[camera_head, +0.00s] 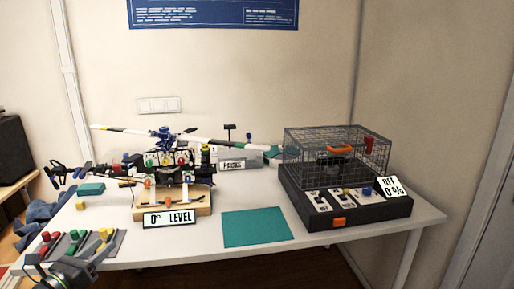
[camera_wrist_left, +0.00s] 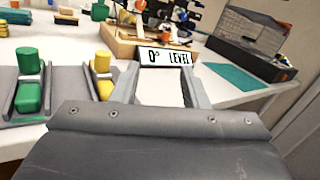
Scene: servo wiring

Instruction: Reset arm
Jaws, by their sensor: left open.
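My left gripper (camera_head: 97,257) is at the lower left of the head view, low by the table's front left corner. In the left wrist view its two fingers (camera_wrist_left: 162,82) stand apart with nothing between them. The "0° LEVEL" sign (camera_wrist_left: 165,56) shows beyond the fingertips, in front of the wooden stand. In the head view that sign (camera_head: 168,218) is at the stand's front edge. My right gripper is in neither view.
A grey holder with red, green and yellow plugs (camera_head: 75,240) is close beside my left gripper. A model helicopter (camera_head: 165,150) sits on the wooden stand. A teal mat (camera_head: 255,228) lies bare mid-table. A wire-cage box (camera_head: 340,180) stands right.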

